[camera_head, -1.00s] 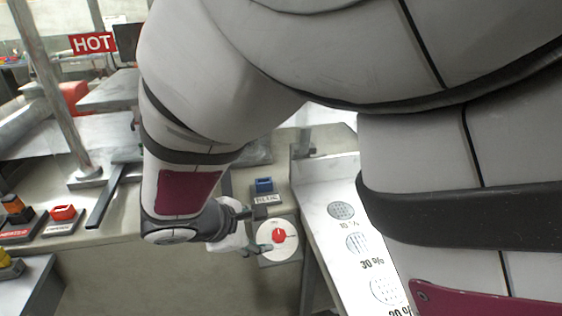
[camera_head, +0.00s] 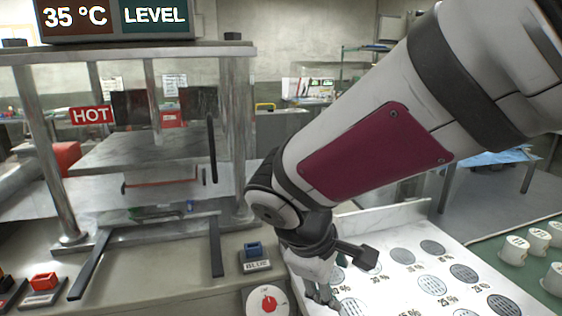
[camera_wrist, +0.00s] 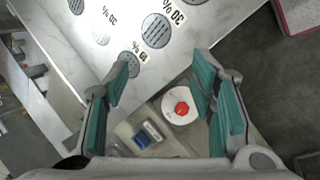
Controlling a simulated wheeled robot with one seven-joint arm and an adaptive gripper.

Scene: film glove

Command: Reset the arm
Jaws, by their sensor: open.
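My gripper (camera_head: 325,288) is at the lower middle of the head view, over the left edge of the white marble board (camera_head: 385,225). In the wrist view my gripper (camera_wrist: 160,82) has its two teal-padded fingers spread wide apart with nothing between the tips. The red knob on a white dial (camera_wrist: 181,107) shows between and below the fingers, apart from them. The dial also shows in the head view (camera_head: 267,300), left of my gripper and cut off by the lower edge.
A heated press with a HOT sign (camera_head: 92,115) stands at left. A blue switch labelled BLUE (camera_head: 254,249) and a red switch (camera_head: 44,281) sit on the bench. White cups (camera_head: 513,250) stand at right. The board's printed spots lie uncovered.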

